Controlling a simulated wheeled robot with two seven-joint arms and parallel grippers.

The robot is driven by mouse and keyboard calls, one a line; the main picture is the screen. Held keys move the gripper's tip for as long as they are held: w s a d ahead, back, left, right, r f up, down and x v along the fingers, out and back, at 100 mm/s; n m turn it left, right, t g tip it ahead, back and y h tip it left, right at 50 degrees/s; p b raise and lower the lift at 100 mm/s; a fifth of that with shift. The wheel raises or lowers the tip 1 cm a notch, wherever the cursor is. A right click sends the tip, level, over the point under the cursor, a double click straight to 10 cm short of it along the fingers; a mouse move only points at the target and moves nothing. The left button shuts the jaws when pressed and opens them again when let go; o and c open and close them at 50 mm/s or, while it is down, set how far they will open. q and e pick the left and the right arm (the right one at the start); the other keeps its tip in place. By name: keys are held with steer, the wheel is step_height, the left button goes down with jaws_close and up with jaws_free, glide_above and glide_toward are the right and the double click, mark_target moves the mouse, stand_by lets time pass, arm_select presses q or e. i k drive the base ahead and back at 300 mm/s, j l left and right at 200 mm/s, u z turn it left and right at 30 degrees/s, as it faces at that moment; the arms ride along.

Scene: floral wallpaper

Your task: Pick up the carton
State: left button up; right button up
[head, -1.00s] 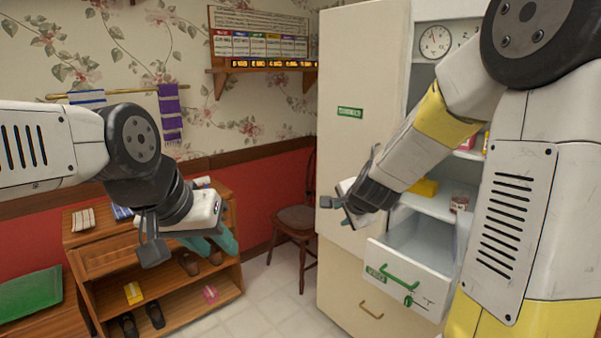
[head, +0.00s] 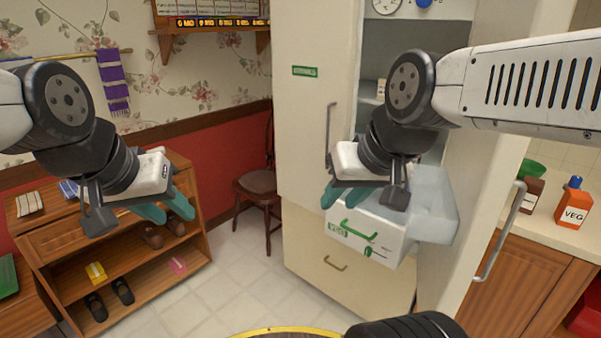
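I cannot pick out a carton for certain. My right gripper (head: 350,197) is in front of the open fridge, over the pulled-out drawer in the picture. Its teal fingers look apart and empty. Both grippers are well away from the orange container. My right arm hides much of the fridge inside.
The fridge door (head: 490,200) stands open between my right gripper and the counter (head: 572,238). The fridge drawer (head: 385,250) sticks out. A chair (head: 258,185) and the shelf unit (head: 120,245) stand to the left. The tiled floor between is clear.

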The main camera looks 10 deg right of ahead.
mark_target(573, 208)
steer(key=z, duration=2.15)
steer(key=i+l+u, duration=0.2)
steer(key=l, duration=0.3)
steer(key=l+u, duration=0.25)
steer(key=l, duration=0.3)
steer(key=i+l+u, duration=0.65)
steer(key=l+u, duration=0.15)
steer(key=l, duration=0.25)
steer(key=i+l+u, duration=0.25)
steer(key=l, duration=0.2)
steer(key=i+l+u, duration=0.15)
steer(key=l, duration=0.2)
